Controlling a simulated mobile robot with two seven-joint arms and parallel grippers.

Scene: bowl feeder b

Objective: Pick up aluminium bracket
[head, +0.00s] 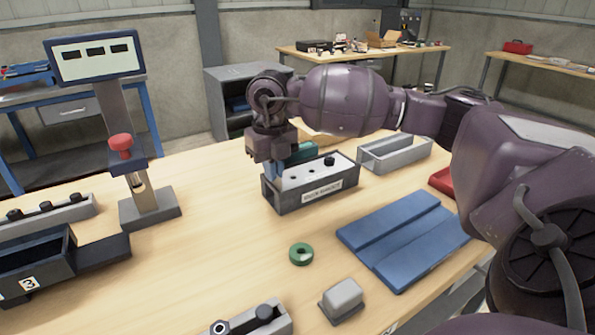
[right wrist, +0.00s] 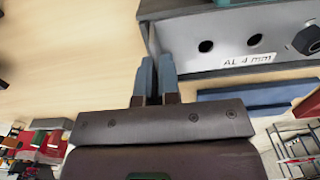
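No part shows clearly enough to be named as the aluminium bracket. A grey box (head: 318,190) with a light top, dark round spots and a front label stands mid-table in the head view. In the right wrist view a grey box (right wrist: 215,45) shows two dark holes, a dark hex piece and the label "AL 4 mm". My right gripper (head: 271,180) points down at the left end of the box. Its blue-grey fingers (right wrist: 157,62) are close together beside the box corner, with nothing visible between them. My left gripper is out of view.
A post (head: 150,205) with a red knob stands left, near a dark bin (head: 35,265) marked 3. A green ring (head: 301,254), a light grey block (head: 343,298) and blue plates (head: 405,240) lie in front. A grey tray (head: 395,155) stands behind right. The table's centre-left is clear.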

